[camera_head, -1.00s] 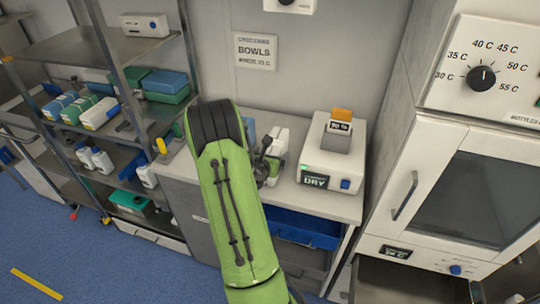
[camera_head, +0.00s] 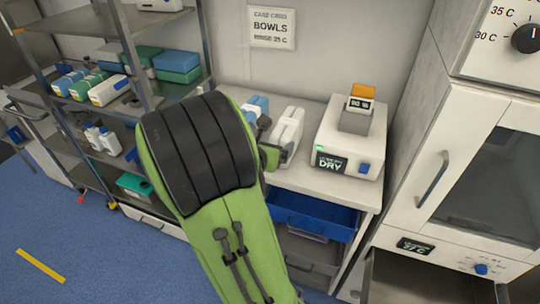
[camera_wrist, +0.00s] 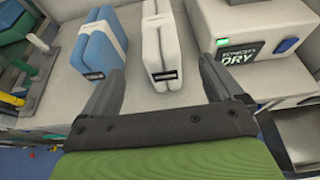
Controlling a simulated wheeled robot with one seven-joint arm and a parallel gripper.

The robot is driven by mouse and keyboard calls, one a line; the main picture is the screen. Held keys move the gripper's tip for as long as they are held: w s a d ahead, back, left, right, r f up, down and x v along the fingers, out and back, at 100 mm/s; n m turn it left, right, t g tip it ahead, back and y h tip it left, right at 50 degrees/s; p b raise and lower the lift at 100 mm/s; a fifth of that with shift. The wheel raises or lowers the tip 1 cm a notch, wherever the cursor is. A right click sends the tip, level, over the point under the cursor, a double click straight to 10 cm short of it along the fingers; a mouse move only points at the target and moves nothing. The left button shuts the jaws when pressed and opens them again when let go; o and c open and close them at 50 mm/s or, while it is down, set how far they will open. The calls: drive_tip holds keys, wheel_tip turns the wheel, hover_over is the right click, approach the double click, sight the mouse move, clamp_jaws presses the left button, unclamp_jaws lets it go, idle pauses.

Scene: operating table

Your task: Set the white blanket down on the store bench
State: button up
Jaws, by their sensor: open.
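The white blanket (camera_wrist: 165,45) is a folded white bundle with a dark label on its near end. It rests on the grey store bench (camera_wrist: 150,105), and it also shows in the head view (camera_head: 288,130), partly behind my arm. My gripper (camera_wrist: 158,88) is open and empty. Its two fingers point toward the bench, spread wide, one to each side of the near end of the white blanket, with visible gaps. In the head view my arm hides most of the gripper.
A blue-and-white folded bundle (camera_wrist: 97,50) lies just left of the white blanket. A white device marked DRY (camera_head: 350,140) stands to the right. A blue drawer (camera_head: 312,215) is below the bench top. A shelf rack (camera_head: 100,50) stands left and a white cabinet (camera_head: 460,165) right.

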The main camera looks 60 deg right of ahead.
drive_tip(key=w+a+m+t+y, duration=0.35)
drive_tip(key=a+m+y, duration=0.55)
drive_tip(key=a+m, duration=0.75)
drive_tip(key=s+a+r+m+y, duration=0.1)
drive_tip(key=s+a+y, duration=0.1)
drive_tip(key=a, duration=0.6)
drive_tip(key=s+a+r+m+y, duration=0.1)
drive_tip(key=s+a+m+y, duration=0.1)
drive_tip(key=s+a, duration=0.3)
drive_tip(key=a, duration=0.4)
drive_tip(key=shift+s+a+r, duration=0.2)
drive_tip(key=shift+a+r, duration=0.05)
drive_tip(key=shift+r, duration=0.05)
